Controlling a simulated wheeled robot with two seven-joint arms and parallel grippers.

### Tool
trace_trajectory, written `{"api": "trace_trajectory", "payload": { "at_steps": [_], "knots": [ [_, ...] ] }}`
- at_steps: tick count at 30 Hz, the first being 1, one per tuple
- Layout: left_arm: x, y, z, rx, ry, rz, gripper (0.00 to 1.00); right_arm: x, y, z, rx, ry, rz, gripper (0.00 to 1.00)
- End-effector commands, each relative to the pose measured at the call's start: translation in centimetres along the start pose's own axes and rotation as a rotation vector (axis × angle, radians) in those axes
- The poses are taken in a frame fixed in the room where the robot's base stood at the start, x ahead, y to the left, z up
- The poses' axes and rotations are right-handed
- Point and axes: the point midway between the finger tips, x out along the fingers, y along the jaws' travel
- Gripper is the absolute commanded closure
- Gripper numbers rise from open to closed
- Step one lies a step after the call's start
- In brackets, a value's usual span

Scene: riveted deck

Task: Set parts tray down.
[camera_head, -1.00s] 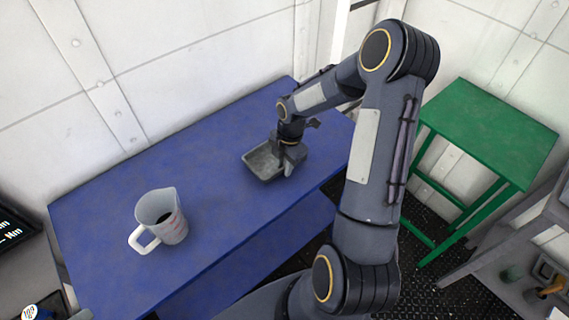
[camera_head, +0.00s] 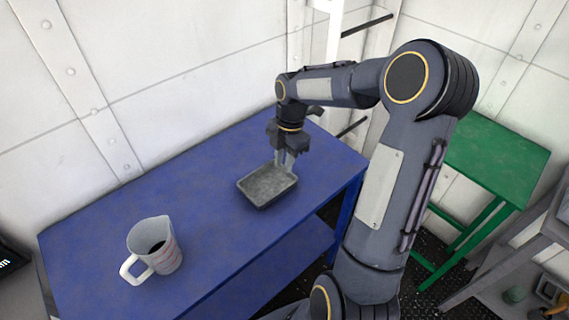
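The parts tray (camera_head: 266,188) is a shallow grey rectangular tray. It sits flat on the blue table (camera_head: 205,185), right of the table's middle. Its inside looks empty. My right gripper (camera_head: 287,162) points down just above and behind the tray's far right edge. Its fingers look parted, with nothing seen between them, and their tips overlap the tray's rim in the picture. Whether they still touch the rim is hard to tell. My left gripper is out of view.
A clear measuring jug (camera_head: 157,248) with a white handle stands on the table's left part. A green stool (camera_head: 495,158) stands to the right, behind my arm. Riveted white walls close off the back. The table between jug and tray is clear.

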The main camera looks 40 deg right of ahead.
Motion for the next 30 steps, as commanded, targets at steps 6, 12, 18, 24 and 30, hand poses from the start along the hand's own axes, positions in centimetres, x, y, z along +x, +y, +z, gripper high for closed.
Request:
{"api": "trace_trajectory", "payload": {
  "at_steps": [6,12,18,24,30],
  "knots": [
    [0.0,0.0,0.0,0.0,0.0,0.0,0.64,-4.4,-3.1,-3.7,0.303,-0.007,0.094,0.76],
    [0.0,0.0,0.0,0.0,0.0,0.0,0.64,-7.8,-10.4,-10.0,0.929,0.137,0.25,0.76],
    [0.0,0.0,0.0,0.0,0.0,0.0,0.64,-7.3,-16.1,-14.4,1.45,0.403,0.283,0.76],
    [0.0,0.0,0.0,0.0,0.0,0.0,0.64,-6.3,-18.2,-16.2,1.681,0.552,0.24,0.76],
    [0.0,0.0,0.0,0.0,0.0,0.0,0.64,-6.1,-18.4,-16.4,1.708,0.565,0.231,0.76]
  ]
}}
